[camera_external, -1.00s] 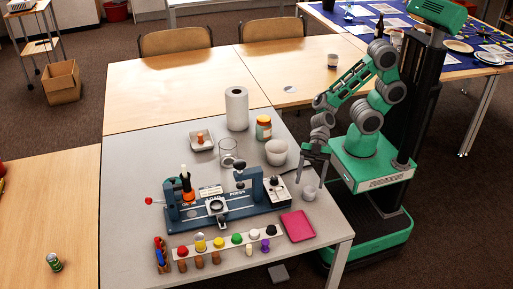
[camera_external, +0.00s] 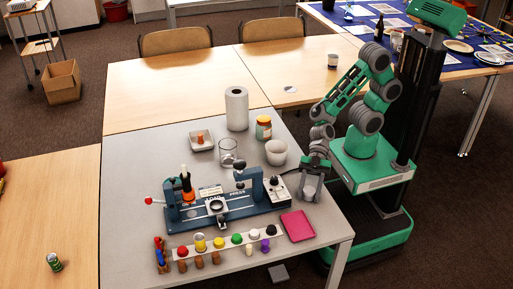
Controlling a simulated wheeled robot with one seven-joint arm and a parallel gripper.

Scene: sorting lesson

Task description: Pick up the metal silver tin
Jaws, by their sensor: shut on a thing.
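The silver tin (camera_external: 309,190) is a small, pale grey cylinder at the right edge of the grey table, just above the pink tray in the picture. My gripper (camera_external: 311,187) points down and is shut on the tin, with its fingers at the tin's sides. The fingers hide part of the tin. I cannot tell whether the tin touches the table or is slightly above it.
The pink tray (camera_external: 297,226) lies below the tin. The blue press (camera_external: 225,202) and a white box with a black knob (camera_external: 279,187) stand to its left. A white bowl (camera_external: 276,152) and a jar (camera_external: 263,128) stand behind. The table's right edge is close.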

